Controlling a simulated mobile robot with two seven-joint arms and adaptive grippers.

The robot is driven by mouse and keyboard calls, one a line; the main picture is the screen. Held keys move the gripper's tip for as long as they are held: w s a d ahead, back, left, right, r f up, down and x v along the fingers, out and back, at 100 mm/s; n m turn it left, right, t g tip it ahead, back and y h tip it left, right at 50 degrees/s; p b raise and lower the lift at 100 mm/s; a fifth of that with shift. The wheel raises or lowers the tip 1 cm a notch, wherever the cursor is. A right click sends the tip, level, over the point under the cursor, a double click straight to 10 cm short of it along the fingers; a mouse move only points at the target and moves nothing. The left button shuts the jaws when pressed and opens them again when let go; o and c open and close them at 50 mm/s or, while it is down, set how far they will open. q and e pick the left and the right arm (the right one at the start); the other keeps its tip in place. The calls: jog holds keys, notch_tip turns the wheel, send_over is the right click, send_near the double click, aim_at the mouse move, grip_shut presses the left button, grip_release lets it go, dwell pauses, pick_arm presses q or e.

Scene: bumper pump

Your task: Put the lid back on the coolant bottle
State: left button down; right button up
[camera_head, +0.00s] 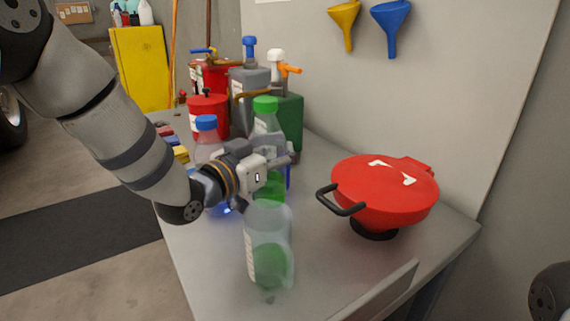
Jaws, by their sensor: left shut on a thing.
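A clear coolant bottle (268,245) with green liquid and a white label stands upright near the front of the grey workbench. A green lid (268,189) shows at the top of this bottle, just under my left gripper (282,162). My left gripper is shut, with its fingers pointing right; its body hides part of what it holds, which appears to be the green lid. I cannot tell whether the lid touches the bottle's neck. My right gripper is not in view; only part of my right arm shows at the lower right edge.
Behind my gripper stand a bottle with a green cap (265,104), a bottle with a blue cap (206,123) and red, grey and green pump canisters. A red round container (385,190) with a black handle stands right on the workbench (335,265). Bare bench lies between it and the coolant bottle.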

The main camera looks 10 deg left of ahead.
pick_arm(q)
jog(key=f, duration=0.4)
jog(key=shift+w+d+b, duration=0.2)
jog(key=shift+w+b, duration=0.15)
jog(key=shift+b, duration=0.05)
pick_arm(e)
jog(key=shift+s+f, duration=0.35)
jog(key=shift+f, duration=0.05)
pick_arm(q)
jog(key=shift+f, duration=0.1)
jog(key=c, duration=0.7)
grip_release()
jog(key=v, duration=0.7)
jog(key=shift+s+a+p, duration=0.1)
jog(key=shift+s+p, duration=0.15)
jog(key=shift+p, duration=0.15)
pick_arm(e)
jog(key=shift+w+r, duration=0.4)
